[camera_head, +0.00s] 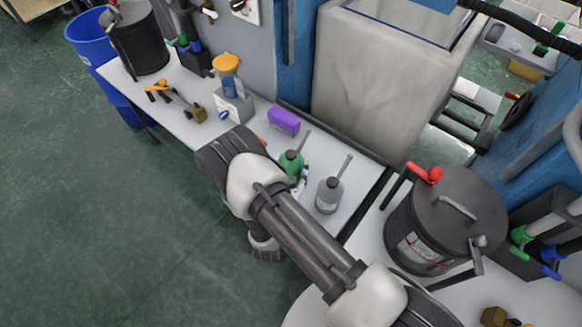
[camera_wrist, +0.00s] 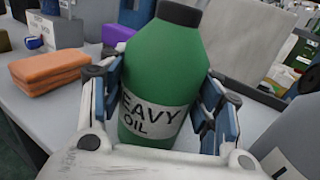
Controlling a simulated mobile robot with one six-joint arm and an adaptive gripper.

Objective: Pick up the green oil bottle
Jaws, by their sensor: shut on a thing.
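The green oil bottle (camera_wrist: 160,65) fills the middle of the wrist view. It has a dark cap and a white label reading "HEAVY OIL". My gripper (camera_wrist: 160,105) has one finger on each side of it and is shut on its body. The bottle looks roughly upright, tilted slightly in the picture. In the head view the green bottle (camera_head: 291,162) shows beside my arm on the white table, its lower part partly hidden. I cannot tell whether its base touches the table.
A grey bottle (camera_head: 329,194) stands close on the right. A purple block (camera_head: 284,120) lies behind, and an orange block (camera_wrist: 48,68) lies to the left. A large grey bin (camera_head: 375,85) stands behind the white table (camera_head: 190,125). A dark canister (camera_head: 445,225) is at the right.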

